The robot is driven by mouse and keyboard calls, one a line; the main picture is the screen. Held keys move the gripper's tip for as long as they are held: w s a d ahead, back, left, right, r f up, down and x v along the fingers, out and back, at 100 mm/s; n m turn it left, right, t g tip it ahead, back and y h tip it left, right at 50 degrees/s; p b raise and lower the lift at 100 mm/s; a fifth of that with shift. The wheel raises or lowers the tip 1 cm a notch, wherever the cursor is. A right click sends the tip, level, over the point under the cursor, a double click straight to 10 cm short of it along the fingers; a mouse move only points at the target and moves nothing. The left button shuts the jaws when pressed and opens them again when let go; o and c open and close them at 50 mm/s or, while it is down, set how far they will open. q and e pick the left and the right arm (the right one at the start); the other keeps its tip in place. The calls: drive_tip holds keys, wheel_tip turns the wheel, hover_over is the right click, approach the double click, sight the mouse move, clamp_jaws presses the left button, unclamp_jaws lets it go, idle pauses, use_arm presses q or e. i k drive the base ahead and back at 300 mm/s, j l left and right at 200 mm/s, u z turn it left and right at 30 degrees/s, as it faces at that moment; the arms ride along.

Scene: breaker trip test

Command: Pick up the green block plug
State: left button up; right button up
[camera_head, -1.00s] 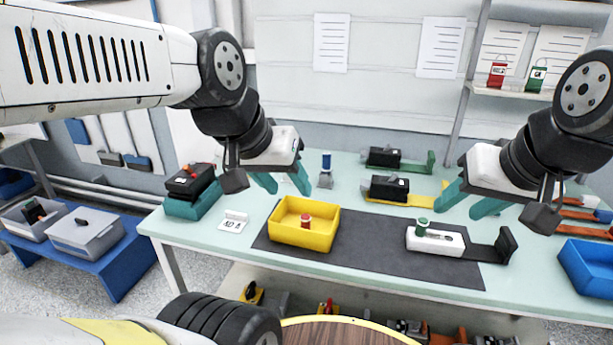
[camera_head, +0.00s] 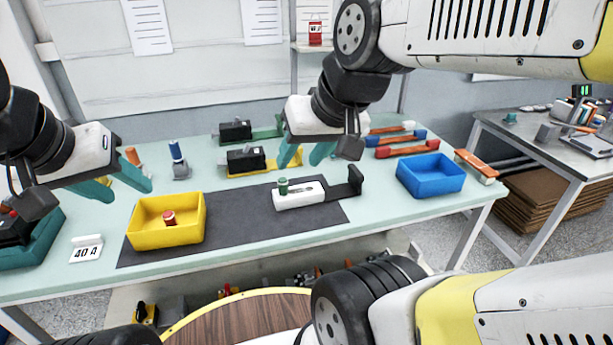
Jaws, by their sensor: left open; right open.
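The green plug (camera_head: 283,186) is a small upright cylinder on the left part of a white block (camera_head: 307,194), which has a black upright end piece on its right. The block is on the dark mat (camera_head: 250,222). My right gripper (camera_head: 304,158) is open and empty, with teal fingers above and behind the plug, apart from it. My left gripper (camera_head: 118,186) is open and empty over the left part of the table, behind and left of the yellow tray. A red plug (camera_head: 169,218) is in the yellow tray (camera_head: 138,239).
A blue bin (camera_head: 431,189) is at the table's right. Black devices on green (camera_head: 235,130) and yellow (camera_head: 245,158) bases stand at the back. A blue-topped piece (camera_head: 177,153) stands back left. A "40 A" card (camera_head: 86,250) is front left. Bare tabletop lies right of the mat.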

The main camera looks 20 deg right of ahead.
sight(282, 182)
drive_tip(key=i+l, duration=0.1)
drive_tip(key=l, duration=0.35)
drive_tip(key=i+l, duration=0.1)
drive_tip(key=l, duration=0.3)
drive_tip(key=i+l, duration=0.1)
drive_tip(key=l, duration=0.35)
drive_tip(key=k+z, duration=0.05)
